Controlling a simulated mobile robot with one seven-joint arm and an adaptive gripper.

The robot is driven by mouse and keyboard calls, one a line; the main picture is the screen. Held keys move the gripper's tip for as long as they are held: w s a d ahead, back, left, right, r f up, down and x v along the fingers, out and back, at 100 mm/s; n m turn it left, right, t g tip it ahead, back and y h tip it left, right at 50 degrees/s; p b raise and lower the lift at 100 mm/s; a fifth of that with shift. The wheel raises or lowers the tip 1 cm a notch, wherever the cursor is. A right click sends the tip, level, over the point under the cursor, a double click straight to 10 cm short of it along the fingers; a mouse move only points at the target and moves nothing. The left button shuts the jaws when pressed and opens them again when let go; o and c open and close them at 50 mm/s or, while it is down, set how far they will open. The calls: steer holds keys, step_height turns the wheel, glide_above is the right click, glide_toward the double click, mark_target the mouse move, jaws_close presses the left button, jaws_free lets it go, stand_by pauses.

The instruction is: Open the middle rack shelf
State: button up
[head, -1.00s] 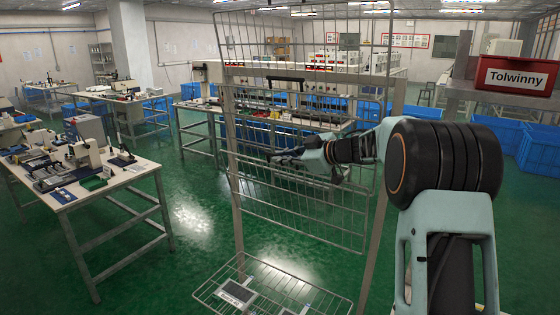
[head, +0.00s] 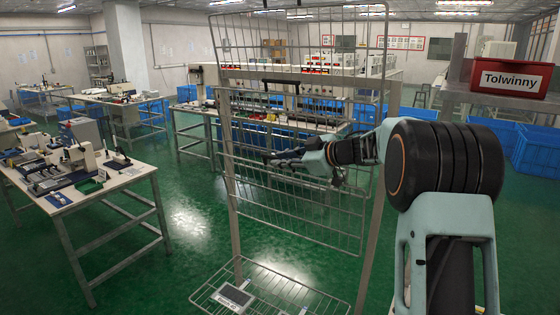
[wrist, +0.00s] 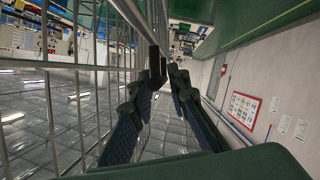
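The wire rack (head: 376,215) stands in front of me in the head view. Its middle shelf (head: 300,225) is a wire panel standing nearly upright, with a black handle (head: 281,82) at its top edge. My gripper (head: 270,158) is at the panel's mid height, well below that handle in the picture. In the wrist view my gripper (wrist: 155,88) has its two fingers apart, beside the wire panel (wrist: 85,75). A dark block (wrist: 154,66) shows just beyond the fingertips; I cannot tell whether they touch it. Nothing shows clearly held.
The rack's bottom shelf (head: 330,300) lies flat and carries a small keypad film (head: 236,295). A work table (head: 125,180) stands at the left, benches behind. A red Tolwinny bin (head: 512,78) is on a shelf at the right. Green floor is clear between rack and left table.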

steer(key=v, duration=1.1)
steer(key=shift+a, duration=0.1)
